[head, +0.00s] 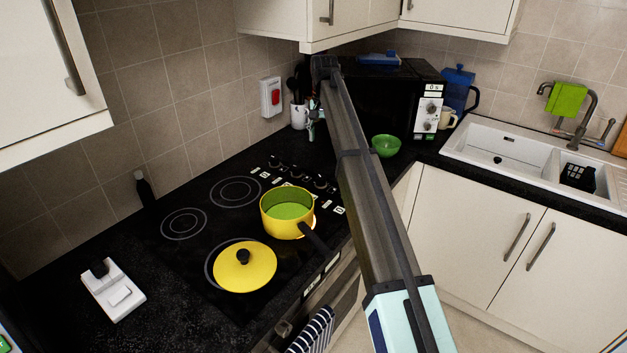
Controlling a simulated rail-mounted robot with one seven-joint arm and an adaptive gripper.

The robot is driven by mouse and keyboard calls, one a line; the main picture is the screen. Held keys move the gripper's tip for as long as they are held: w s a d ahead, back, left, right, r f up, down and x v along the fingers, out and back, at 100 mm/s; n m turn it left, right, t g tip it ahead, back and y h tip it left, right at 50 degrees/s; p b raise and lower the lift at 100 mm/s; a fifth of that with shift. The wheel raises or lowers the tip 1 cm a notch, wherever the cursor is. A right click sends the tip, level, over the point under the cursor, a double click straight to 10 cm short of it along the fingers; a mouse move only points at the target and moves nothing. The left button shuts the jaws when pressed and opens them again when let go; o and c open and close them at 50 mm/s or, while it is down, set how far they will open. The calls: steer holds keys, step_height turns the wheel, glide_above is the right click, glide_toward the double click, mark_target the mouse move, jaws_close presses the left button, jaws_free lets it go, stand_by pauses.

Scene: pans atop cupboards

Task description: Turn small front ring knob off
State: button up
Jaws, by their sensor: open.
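The hob (165,255) is a black glass panel set in the worktop. A row of dark round knobs (275,162) with white marks runs along its right side. My forearm rises in front of the row's right end and may hide part of it. I cannot tell which knob serves the small front ring or how the knobs are turned. A yellow saucepan (268,222) with green contents stands on a ring beside the knobs; an orange glow shows at its right edge. My gripper's fingers cannot be made out; only a small teal part of my arm shows behind the forearm.
A yellow lid (245,267) with a black knob covers another ring. The saucepan's black handle (318,239) points toward the hob's front edge. A green bowl (386,145) and a microwave (430,112) stand right of my arm. The two rear rings are bare.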

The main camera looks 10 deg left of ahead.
mark_target(321, 177)
steer(key=f+p, duration=0.4)
steer(key=f, duration=1.3)
steer(key=shift+a, duration=0.2)
steer(key=c, duration=1.1)
